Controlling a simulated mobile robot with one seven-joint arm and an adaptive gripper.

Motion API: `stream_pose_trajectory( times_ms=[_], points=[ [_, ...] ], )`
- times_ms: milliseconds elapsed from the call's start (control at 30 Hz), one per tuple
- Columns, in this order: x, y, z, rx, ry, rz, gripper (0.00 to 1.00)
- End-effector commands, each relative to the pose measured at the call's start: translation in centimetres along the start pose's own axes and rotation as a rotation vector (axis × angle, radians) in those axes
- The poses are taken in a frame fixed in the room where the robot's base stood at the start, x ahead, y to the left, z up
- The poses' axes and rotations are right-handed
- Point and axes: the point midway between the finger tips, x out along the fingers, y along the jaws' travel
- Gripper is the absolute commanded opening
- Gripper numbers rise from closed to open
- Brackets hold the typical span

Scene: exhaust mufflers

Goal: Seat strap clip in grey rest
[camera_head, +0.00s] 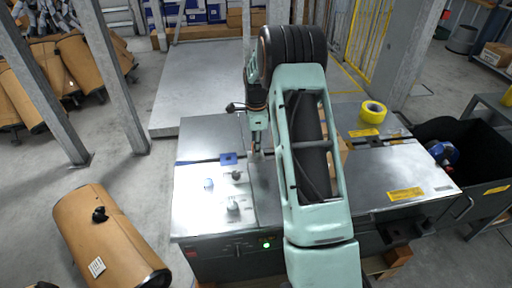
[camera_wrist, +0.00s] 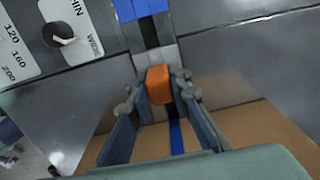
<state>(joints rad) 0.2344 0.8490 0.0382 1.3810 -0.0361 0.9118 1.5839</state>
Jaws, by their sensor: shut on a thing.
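My gripper (camera_wrist: 158,95) reaches over the machine top in the wrist view, its two fingers closed on the sides of an orange block, which I take as the strap clip (camera_wrist: 158,84). A light grey piece (camera_wrist: 168,54), likely the grey rest, lies just beyond the clip; whether they touch I cannot tell. A blue strap (camera_wrist: 176,137) shows between the fingers, over a brown surface. In the head view my gripper (camera_head: 256,153) points down at the machine top, and its fingertips are too small to read.
A blue block (camera_wrist: 140,9) lies beyond the grey piece, and a dial (camera_wrist: 57,35) on a printed plate is to the left.

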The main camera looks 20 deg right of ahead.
Motion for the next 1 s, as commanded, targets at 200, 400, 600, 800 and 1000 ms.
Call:
stream_pose_trajectory(
  times_ms=[200,400,600,800,1000],
  points=[
    [0.0,0.0,0.0,0.001,-0.001,0.000,0.00],
    [0.0,0.0,0.0,0.000,0.000,0.000,0.00],
    [0.4,0.0,0.0,0.000,0.000,0.000,0.00],
    [0.8,0.0,0.0,0.000,0.000,0.000,0.00],
    [0.9,0.0,0.0,0.000,0.000,0.000,0.27]
  ],
)
